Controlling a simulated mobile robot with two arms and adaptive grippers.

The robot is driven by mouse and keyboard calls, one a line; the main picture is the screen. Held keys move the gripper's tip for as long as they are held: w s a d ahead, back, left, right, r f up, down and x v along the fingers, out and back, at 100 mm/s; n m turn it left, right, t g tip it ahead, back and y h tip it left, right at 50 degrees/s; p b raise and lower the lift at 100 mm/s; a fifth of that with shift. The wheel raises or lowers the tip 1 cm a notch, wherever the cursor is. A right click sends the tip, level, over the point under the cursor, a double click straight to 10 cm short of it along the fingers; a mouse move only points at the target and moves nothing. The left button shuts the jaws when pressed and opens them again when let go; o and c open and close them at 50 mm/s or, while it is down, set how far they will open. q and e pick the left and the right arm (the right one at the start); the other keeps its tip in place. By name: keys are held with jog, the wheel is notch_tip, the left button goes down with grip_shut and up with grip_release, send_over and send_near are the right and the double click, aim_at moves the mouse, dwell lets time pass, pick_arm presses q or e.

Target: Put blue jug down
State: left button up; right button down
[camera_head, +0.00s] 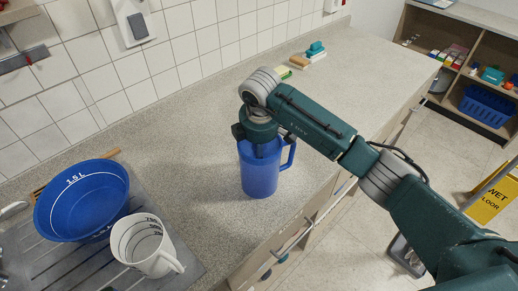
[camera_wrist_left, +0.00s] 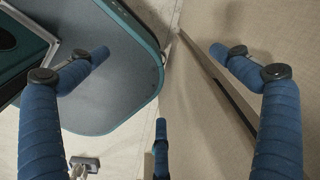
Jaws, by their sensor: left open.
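The blue jug (camera_head: 260,172) is upright over the grey counter, near its front edge, with its handle to the right. I cannot tell whether its base touches the counter. My right gripper (camera_head: 261,141) is directly above it, at its rim. Its fingers are hidden by the wrist and the jug, so their grip does not show. My left gripper (camera_wrist_left: 160,55) shows only in the left wrist view, with its blue fingers spread wide and nothing between them. The jug is not in that view.
A blue bowl (camera_head: 80,203) and a white measuring jug (camera_head: 145,246) stand on the drainer at left. Sponges (camera_head: 314,52) lie at the back wall. The counter (camera_head: 345,83) right of the jug is clear. A yellow wet-floor sign (camera_head: 490,203) stands at far right.

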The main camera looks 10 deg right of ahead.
pick_arm(q)
jog(key=shift+s, duration=0.2)
pick_arm(e)
jog(key=shift+s+r, duration=0.1)
jog(key=c, duration=1.4)
grip_release()
pick_arm(q)
jog(key=shift+s+d+f, duration=0.1)
jog(key=shift+s+f, duration=0.05)
jog(key=shift+s, duration=0.1)
pick_arm(e)
jog(key=shift+r, duration=0.35)
pick_arm(q)
jog(key=shift+w+f+b, duration=0.15)
jog(key=shift+f+b, duration=1)
jog(key=shift+b, duration=0.15)
pick_arm(e)
jog(key=shift+v, duration=5.7)
